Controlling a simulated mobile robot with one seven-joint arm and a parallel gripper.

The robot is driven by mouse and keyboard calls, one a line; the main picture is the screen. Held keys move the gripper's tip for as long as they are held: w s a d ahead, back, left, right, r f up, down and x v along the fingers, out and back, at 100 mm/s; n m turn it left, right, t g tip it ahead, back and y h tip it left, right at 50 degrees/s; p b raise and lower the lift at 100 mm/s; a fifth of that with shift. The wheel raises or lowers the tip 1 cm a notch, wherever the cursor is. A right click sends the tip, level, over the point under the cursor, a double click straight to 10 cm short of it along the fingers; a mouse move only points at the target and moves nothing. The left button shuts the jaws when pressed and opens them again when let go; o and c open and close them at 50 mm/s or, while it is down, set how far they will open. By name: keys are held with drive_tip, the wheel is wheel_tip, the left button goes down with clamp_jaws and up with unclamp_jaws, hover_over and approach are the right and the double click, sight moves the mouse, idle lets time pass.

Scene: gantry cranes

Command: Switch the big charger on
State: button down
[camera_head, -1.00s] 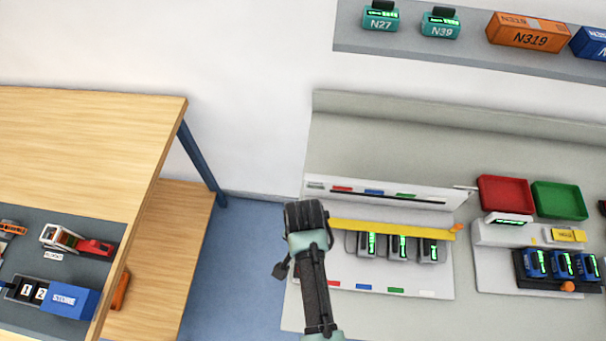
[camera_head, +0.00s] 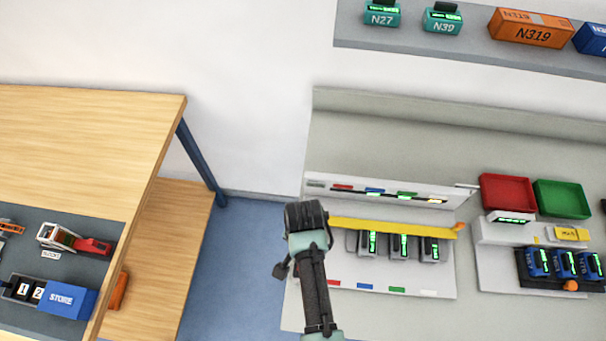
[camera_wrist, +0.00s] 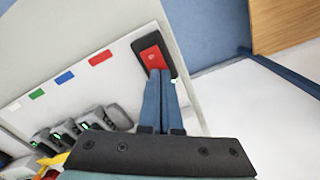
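The big charger (camera_head: 375,285) is the wide light-grey station with three grey battery packs (camera_head: 400,246) under a yellow bar (camera_head: 390,228). Green indicators show on the packs. In the wrist view, a red rocker switch (camera_wrist: 153,58) in a black frame sits at the end of the charger's pale panel (camera_wrist: 60,62). My gripper (camera_wrist: 162,72) has its two blue fingers together, with nothing seen between them. The fingertips are at the lower edge of the red switch and seem to touch it. In the head view, my arm hides the switch and fingers.
A smaller charger with blue packs (camera_head: 565,263) stands to the right, below red (camera_head: 508,193) and green (camera_head: 562,200) trays. A shelf (camera_head: 450,52) with boxes hangs above. A wooden table (camera_head: 90,140) is at left, with open floor between.

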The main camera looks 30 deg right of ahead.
wheel_tip(320, 180, up, 7)
drive_tip(key=p, duration=0.7)
idle(0.6)
drive_tip(key=w+r+n+t+h+b, duration=0.2)
drive_tip(key=w+r+n+t+b, duration=0.5)
drive_tip(key=w+r, duration=1.25)
drive_tip(key=w+a+r+t, duration=0.2)
drive_tip(key=w+r+t, duration=0.2)
drive_tip(key=r+t, duration=0.55)
drive_tip(key=s+a+r+n+t+b, duration=0.1)
drive_tip(key=s+a+r+t, duration=0.1)
drive_tip(key=r, duration=0.9)
drive_tip(key=s+a+r+n+t+b, duration=0.1)
drive_tip(key=s+a+r+t+b, duration=0.15)
drive_tip(key=r, duration=0.75)
drive_tip(key=s+a+r+n+t+y+b, duration=0.1)
drive_tip(key=s+a+r+n+t, duration=0.1)
drive_tip(key=s+r, duration=0.4)
drive_tip(key=s+a+r+n+t+y+b, duration=0.1)
drive_tip(key=s+a+r+t, duration=0.1)
drive_tip(key=s+r+t, duration=0.2)
drive_tip(key=s+r, duration=0.3)
drive_tip(key=r, duration=0.1)
drive_tip(key=shift+s+a+r+n, duration=0.25)
drive_tip(key=shift+a+r+n, duration=0.05)
drive_tip(key=shift+r+n, duration=0.1)
